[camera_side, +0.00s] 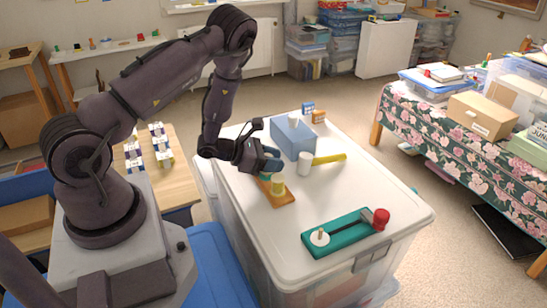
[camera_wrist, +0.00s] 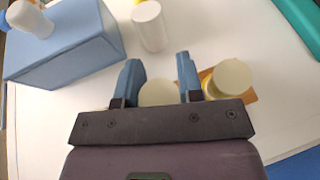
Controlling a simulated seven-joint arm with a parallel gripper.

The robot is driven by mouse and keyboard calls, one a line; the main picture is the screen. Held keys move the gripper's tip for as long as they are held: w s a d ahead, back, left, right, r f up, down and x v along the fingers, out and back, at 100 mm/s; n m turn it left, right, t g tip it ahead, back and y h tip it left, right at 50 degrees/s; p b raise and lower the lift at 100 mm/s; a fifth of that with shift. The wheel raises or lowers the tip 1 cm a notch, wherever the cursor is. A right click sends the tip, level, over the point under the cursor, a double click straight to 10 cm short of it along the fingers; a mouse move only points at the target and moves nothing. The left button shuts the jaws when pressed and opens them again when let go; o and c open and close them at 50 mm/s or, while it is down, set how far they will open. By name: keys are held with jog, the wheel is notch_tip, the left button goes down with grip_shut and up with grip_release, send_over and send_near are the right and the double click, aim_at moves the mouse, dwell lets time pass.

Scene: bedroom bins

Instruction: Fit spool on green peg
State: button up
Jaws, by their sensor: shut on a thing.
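My gripper (camera_wrist: 158,80) has its blue fingers on either side of a cream round-topped piece (camera_wrist: 158,93), seen partly behind the gripper's dark bar; it looks like the spool. In the side view my gripper (camera_side: 270,158) is low over the far end of an orange-brown board (camera_side: 286,199). A yellow cylinder with a pale top (camera_side: 277,187) stands on that board; it also shows right of the fingers in the wrist view (camera_wrist: 232,77). A green board (camera_side: 342,240) at the front right carries a white disc with a short tan peg (camera_side: 320,237). I cannot make out a clearly green peg.
The white lid (camera_side: 395,205) is the work surface. A blue box (camera_side: 292,139) with a white piece on top stands behind my gripper. A white cylinder (camera_side: 304,163) and yellow bar (camera_side: 330,158) are nearby. A red knob (camera_side: 381,219) sits on the green board's right end.

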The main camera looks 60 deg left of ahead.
jog(key=shift+f, duration=0.9)
jog(key=o, duration=1)
jog(key=shift+s, duration=0.1)
jog(key=v, duration=1.2)
jog(key=shift+s+a+r, duration=0.1)
jog(key=shift+s+r, duration=0.2)
